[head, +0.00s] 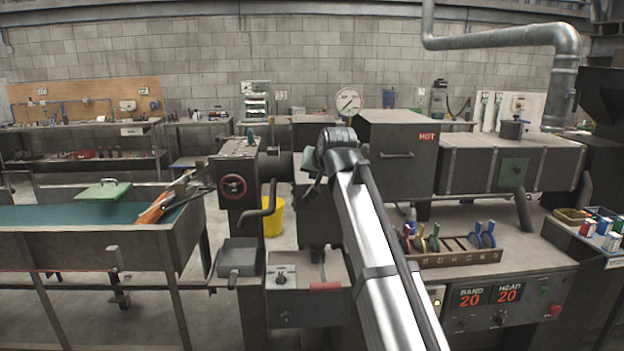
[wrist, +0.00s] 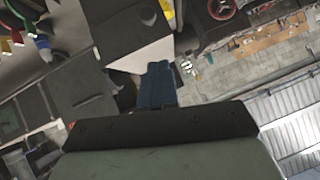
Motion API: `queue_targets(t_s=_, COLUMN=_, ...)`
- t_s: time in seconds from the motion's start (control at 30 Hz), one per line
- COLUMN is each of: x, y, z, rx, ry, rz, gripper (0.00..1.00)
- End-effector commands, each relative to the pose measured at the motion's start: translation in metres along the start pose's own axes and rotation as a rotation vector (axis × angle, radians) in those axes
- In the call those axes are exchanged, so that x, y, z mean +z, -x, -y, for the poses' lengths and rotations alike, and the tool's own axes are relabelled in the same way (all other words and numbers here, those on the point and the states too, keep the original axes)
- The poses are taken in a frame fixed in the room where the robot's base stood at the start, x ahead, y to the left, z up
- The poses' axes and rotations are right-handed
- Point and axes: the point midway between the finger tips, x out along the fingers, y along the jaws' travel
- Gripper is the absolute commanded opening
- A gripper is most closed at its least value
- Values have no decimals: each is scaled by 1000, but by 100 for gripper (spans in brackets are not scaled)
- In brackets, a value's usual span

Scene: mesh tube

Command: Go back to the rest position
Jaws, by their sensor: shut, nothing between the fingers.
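My arm reaches up from the lower right of the head view, and its wrist is raised in front of the dark machine boxes. My gripper (head: 312,166) is small and partly hidden there by my own arm. In the wrist view its dark blue fingers (wrist: 158,84) are together, with nothing seen between them. The gripper is in the air, apart from the bench and machines as far as I can tell.
The machine with the HOT box (head: 402,150) stands behind my arm.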

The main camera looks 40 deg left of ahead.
Motion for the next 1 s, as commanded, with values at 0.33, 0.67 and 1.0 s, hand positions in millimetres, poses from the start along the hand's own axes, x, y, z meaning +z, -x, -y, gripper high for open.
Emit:
queue_targets(t_s=0.33, x=0, y=21, z=1, rx=0, ry=0, rz=0, gripper=0)
queue_targets(t_s=0.67, x=4, y=21, z=0, rx=8, ry=75, rz=21, gripper=0)
queue_targets(t_s=1.0, x=106, y=20, z=-35, rx=53, ry=204, rz=141, gripper=0)
